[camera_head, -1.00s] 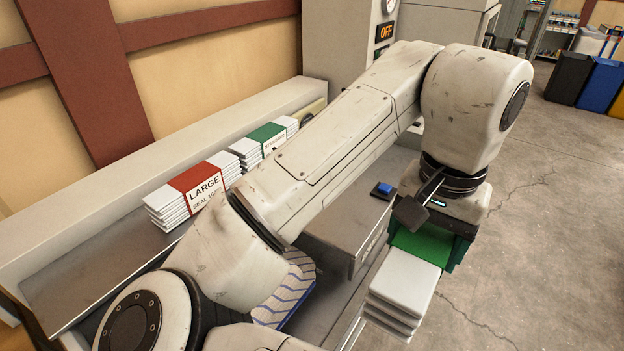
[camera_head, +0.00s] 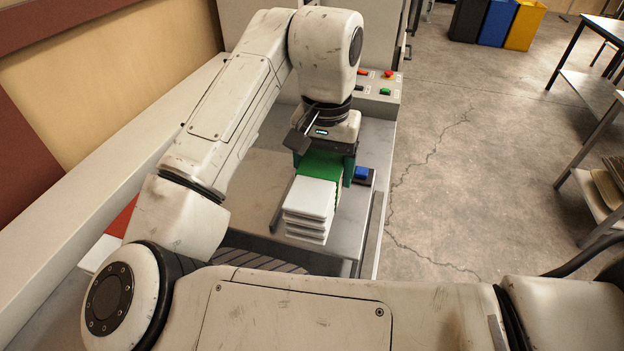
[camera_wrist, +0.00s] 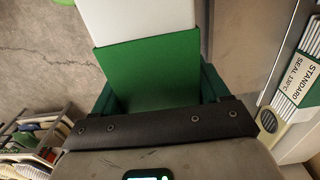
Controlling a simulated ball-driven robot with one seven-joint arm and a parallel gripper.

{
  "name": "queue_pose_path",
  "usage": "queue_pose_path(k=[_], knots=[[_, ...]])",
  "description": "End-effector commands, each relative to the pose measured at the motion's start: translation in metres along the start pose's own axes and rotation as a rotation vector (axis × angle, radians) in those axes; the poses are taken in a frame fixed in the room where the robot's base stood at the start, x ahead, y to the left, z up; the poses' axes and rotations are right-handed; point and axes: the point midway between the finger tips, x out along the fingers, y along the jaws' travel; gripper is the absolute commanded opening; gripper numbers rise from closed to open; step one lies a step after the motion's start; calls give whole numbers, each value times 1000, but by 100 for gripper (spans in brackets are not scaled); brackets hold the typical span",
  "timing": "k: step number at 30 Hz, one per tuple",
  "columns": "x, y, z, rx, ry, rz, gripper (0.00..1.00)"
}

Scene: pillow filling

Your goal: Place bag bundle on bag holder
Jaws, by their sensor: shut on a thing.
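The bag bundle (camera_head: 311,201) is a stack of white folded bags with a green band. My gripper (camera_head: 322,165) is shut on its banded end, and the white end points toward the head camera. In the wrist view the gripper (camera_wrist: 158,92) has one dark green finger on each side of the bundle's green band (camera_wrist: 150,70). In the head view the bundle appears over the grey metal machine top (camera_head: 345,240), left of a blue button (camera_head: 361,173). I cannot tell whether it touches the surface. I cannot make out the bag holder for certain; the bundle and arm cover part of that area.
A control panel (camera_head: 384,90) with red and green buttons stands behind the gripper. Another bundle (camera_wrist: 298,82), labelled STANDARD, lies at the right in the wrist view. A slatted surface (camera_head: 255,250) lies nearer the camera. Open floor (camera_head: 470,180) is on the right.

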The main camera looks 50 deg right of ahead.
Motion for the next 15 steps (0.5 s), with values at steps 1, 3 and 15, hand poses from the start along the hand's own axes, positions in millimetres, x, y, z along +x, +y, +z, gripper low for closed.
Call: queue_pose_path(k=[1,3,15], knots=[[2,-6,-10,-3,-2,-2,26],[13,-12,-20,-2,-3,-1,26],[56,-31,-50,-1,1,-3,26]])
